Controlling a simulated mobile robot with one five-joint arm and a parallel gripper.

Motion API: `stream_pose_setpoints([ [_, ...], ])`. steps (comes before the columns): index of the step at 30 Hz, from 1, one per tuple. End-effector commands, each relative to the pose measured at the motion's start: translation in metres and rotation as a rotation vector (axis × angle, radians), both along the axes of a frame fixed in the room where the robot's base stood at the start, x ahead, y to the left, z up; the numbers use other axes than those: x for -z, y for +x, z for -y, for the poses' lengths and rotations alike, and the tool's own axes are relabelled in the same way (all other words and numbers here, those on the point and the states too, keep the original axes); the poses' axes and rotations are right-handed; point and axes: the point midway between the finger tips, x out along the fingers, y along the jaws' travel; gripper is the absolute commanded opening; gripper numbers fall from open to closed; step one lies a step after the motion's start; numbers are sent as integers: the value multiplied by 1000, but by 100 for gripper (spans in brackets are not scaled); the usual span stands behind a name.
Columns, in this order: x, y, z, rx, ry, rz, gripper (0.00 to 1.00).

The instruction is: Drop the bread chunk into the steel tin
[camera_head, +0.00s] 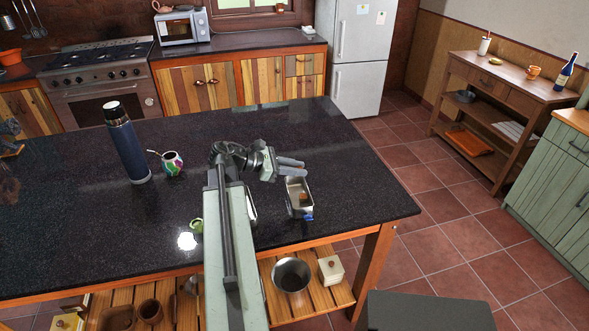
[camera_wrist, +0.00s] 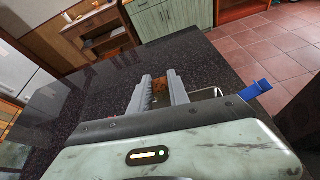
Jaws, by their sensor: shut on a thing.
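My gripper (camera_head: 303,168) is over the dark counter, its two grey fingers pointing right in the head view. In the wrist view the fingers (camera_wrist: 160,90) are closed around a small brown piece, the bread chunk (camera_wrist: 160,84), which is mostly hidden between them. The steel tin (camera_head: 291,188) stands on the counter just in front of the fingers, with a blue part at its near end. In the wrist view its rim (camera_wrist: 208,93) shows to the right of the fingers. A small brown patch shows within the tin in the head view; I cannot tell what it is.
A tall dark-blue flask (camera_head: 127,148) and a colourful mate cup (camera_head: 172,163) stand to the left on the counter. A small green thing (camera_head: 197,226) lies left of my arm. Another metal edge shows partly behind my arm. The counter's right end is clear.

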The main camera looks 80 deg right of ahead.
Motion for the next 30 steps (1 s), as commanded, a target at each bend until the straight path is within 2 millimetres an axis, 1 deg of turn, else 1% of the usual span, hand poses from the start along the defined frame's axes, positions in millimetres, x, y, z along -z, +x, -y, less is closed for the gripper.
stream_pose_setpoints([
  [1,-2,-1,-4,-28,-1,-1,0],
  [5,-1,1,0,-49,-1,-2,0],
  [8,4,2,0,-48,0,-2,0],
  [11,14,2,0,-48,0,-2,0],
  [18,48,3,-1,-49,-1,-2,0],
  [21,58,3,-1,-49,-1,-2,0],
  [24,61,3,-1,-49,-1,-2,0],
  [30,59,4,-1,-49,-1,-2,0],
])
